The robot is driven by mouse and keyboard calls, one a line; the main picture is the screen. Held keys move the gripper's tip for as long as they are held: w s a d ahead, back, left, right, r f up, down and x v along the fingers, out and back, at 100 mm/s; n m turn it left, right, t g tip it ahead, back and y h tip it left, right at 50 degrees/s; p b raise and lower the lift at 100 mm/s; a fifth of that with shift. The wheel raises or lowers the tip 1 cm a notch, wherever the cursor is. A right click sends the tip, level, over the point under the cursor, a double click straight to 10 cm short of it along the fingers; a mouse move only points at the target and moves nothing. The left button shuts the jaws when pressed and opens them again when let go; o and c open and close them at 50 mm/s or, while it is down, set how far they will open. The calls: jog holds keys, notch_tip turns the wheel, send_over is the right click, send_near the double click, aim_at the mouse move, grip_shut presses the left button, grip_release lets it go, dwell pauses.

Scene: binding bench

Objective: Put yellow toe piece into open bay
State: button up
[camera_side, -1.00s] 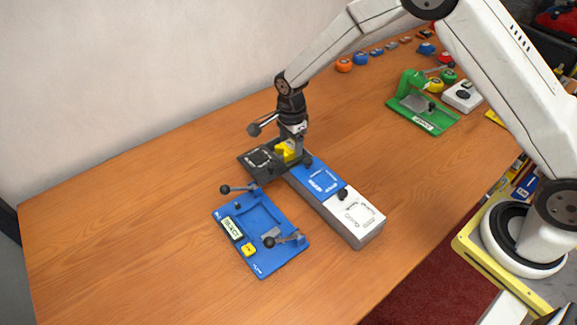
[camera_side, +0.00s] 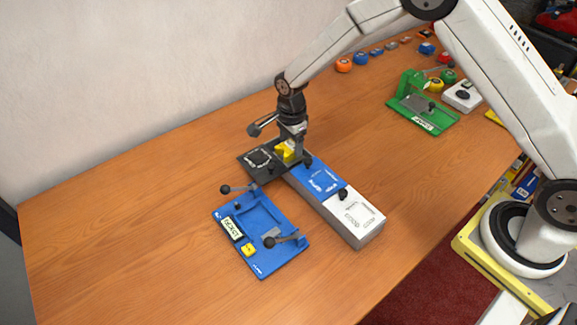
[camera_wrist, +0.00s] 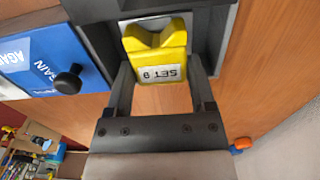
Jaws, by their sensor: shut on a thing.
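The yellow toe piece (camera_side: 284,152) is between the fingers of my gripper (camera_wrist: 162,85), which is shut on it. In the wrist view the toe piece (camera_wrist: 158,58) shows a V-shaped notch and a white label reading "SET 8" upside down. It is at the open bay (camera_wrist: 205,38), a dark-walled recess at the far end of the long grey box. The bay's walls stand around its far part. Whether it rests on the bay floor is hidden. A dark panel (camera_side: 257,161) lies to the left of the bay.
The box's blue lid (camera_side: 322,181) and white lid (camera_side: 356,212) are closed, each with a black knob. A blue fixture plate (camera_side: 262,222) with levers and a small yellow block (camera_side: 249,250) lies in front. A green fixture (camera_side: 422,113) stands back right. The left bench is clear.

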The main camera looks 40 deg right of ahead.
jog(key=shift+f, duration=0.65)
dwell(0.4)
jog(key=o, duration=1.1)
jog(key=shift+r, duration=0.1)
jog(key=shift+r, duration=3.65)
jog(key=shift+r, duration=2)
